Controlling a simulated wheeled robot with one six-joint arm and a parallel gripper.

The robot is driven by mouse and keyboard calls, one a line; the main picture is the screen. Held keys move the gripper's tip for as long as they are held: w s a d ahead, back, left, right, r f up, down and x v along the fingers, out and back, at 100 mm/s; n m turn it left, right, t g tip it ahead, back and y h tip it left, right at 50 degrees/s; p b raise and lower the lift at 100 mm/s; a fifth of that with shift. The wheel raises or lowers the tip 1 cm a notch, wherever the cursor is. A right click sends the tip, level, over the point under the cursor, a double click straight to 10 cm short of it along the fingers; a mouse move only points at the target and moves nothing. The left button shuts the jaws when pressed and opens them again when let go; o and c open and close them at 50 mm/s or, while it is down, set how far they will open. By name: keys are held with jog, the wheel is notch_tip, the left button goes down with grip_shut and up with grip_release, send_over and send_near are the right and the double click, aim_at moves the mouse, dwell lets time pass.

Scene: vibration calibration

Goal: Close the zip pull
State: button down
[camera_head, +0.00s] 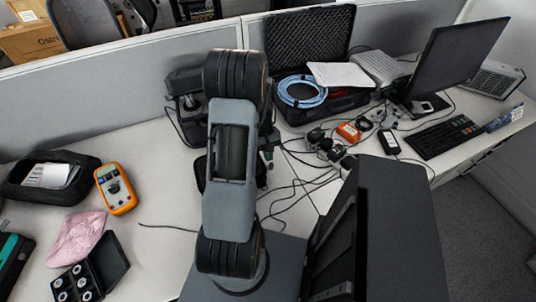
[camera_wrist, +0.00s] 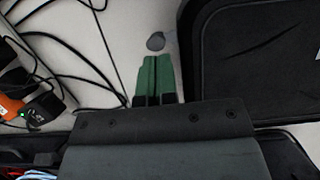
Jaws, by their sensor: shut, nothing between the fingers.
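My gripper (camera_wrist: 157,62) has green fingers, pressed together and empty, in the wrist view. Just beyond their tips is a small grey rounded piece (camera_wrist: 155,41) on the pale surface, apart from the fingers; I cannot tell whether it is the zip pull. To its right is a large black shallow case or tray (camera_wrist: 255,60) with a raised rim. No zip pull can be clearly made out in either view.
Black cables (camera_wrist: 90,35) cross the table left of the fingers. In the head view an open black case (camera_head: 308,48) holds a coiled blue cable (camera_head: 302,92). A black pouch (camera_head: 80,185) and orange multimeter (camera_head: 116,188) lie at the left. A monitor (camera_head: 455,56) stands at the right.

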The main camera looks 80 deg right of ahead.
jog(key=shift+s+a, duration=0.75)
jog(key=shift+a, duration=0.3)
jog(key=shift+d, duration=0.1)
